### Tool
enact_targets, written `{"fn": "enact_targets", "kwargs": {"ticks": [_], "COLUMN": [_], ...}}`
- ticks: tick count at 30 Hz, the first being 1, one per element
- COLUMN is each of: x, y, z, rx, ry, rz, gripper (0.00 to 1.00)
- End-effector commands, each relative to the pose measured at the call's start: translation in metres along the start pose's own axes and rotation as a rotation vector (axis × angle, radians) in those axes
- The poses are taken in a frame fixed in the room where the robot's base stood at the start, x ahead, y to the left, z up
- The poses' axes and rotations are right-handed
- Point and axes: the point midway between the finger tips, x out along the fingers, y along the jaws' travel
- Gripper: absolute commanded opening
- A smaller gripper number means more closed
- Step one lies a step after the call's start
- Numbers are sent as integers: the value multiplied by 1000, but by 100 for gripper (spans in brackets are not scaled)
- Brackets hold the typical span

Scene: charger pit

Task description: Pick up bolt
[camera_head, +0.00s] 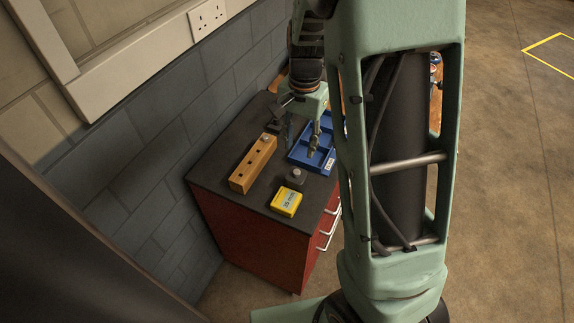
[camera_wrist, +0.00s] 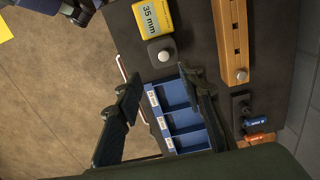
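A round silver bolt head (camera_wrist: 242,75) shows at one end of the wooden block (camera_wrist: 231,35) in the wrist view. It also shows on the block's far end in the head view (camera_head: 267,137). A second round silver head (camera_wrist: 164,55) sits on a small dark square base (camera_wrist: 153,48), also seen in the head view (camera_head: 296,175). I cannot tell shank lengths. My gripper (camera_head: 301,140) is open and empty above the cabinet top, over the blue tray (camera_wrist: 175,94). Its spread fingers (camera_wrist: 161,75) show in the wrist view, apart from both silver heads.
A yellow box (camera_head: 286,202) marked 35 mm lies near the cabinet's front edge. The tray has several compartments. The grey wall (camera_head: 170,150) stands close behind the cabinet. Some dark worktop between block and tray is clear.

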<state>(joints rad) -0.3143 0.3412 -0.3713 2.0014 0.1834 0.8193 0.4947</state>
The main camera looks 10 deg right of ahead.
Motion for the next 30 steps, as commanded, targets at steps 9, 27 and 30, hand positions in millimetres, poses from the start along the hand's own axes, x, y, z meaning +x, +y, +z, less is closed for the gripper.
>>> {"fn": "enact_targets", "kwargs": {"ticks": [9,27,30], "x": [22,90,103], "y": [0,0,0], "z": [-3,-5,-5], "rx": [-31,-28,-28], "ry": [-5,-4,-4], "rz": [19,19,18], "gripper": [36,36,36]}}
